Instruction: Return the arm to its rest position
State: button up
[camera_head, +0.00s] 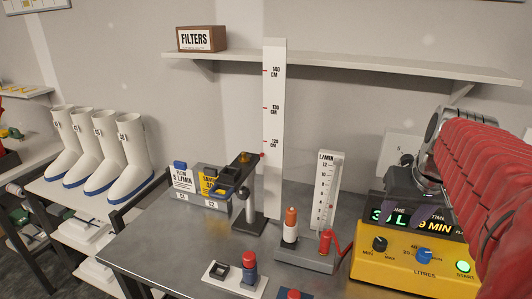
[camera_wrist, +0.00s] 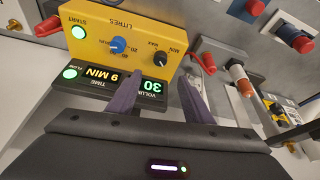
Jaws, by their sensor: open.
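My red-sleeved arm reaches in from the right of the head view. My dark gripper (camera_head: 390,196) is in front of the display of the yellow pump box (camera_head: 385,272) and hides part of it. In the wrist view the two purple-grey fingers (camera_wrist: 162,88) are spread with nothing between them. The yellow box (camera_wrist: 115,35) lies beyond the fingertips, with its display (camera_wrist: 100,80) reading 30 and 9 MIN. Its green lights are lit. I cannot tell the exact gap between fingers and box.
A flow meter (camera_head: 325,200) with a red hose stands left of the box. A shelf (camera_head: 340,65) runs above, holding a FILTERS box (camera_head: 201,39). White boots (camera_head: 120,155) stand left.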

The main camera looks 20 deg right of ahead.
jog(key=shift+a, duration=0.1)
jog(key=s+a+f+n, duration=0.1)
jog(key=a+f, duration=0.1)
jog(key=a, duration=0.6)
jog(key=s+a+f+n+t+y, duration=0.1)
jog(key=s+a+f+n, duration=0.1)
jog(key=a, duration=0.6)
jog(key=s+a+f+n+y, duration=0.1)
jog(key=s+a+f+n, duration=0.1)
jog(key=a, duration=0.6)
jog(key=shift+a+f+t, duration=0.2)
jog(key=shift+f+t, duration=0.1)
jog(key=shift+f, duration=0.35)
dwell(0.7)
jog(key=c, duration=0.3)
jog(key=shift+a, duration=0.15)
jog(key=shift+c, duration=0.4)
